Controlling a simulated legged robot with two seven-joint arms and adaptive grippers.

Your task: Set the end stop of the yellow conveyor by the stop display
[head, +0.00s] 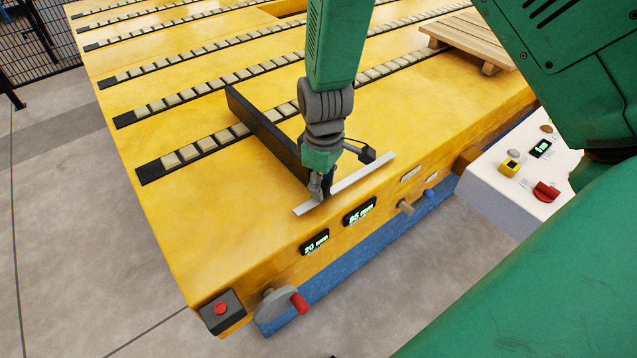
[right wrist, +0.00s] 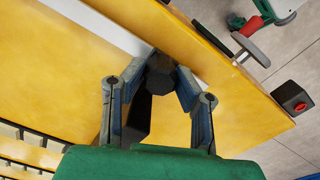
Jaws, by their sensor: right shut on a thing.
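The yellow conveyor (head: 230,215) fills the middle of the head view. Its end stop, a long black bar (head: 262,130), lies across the roller tracks. My right gripper (head: 321,190) points down at the bar's near end. In the right wrist view, my right gripper (right wrist: 160,82) is shut on a dark faceted knob (right wrist: 162,66), held between its two fingers. Two lit green displays sit on the front edge: a left one (head: 314,242) and a right one (head: 360,210), which seems to read 95 mm. The left one's digits are hard to read. My left gripper is not in view.
A pale scale strip (head: 365,175) runs beside the gripper. A crank wheel with a red handle (head: 299,303) and a red button box (head: 221,310) are at the front corner. A white table (head: 500,205) stands right; a wooden pallet (head: 470,38) lies behind.

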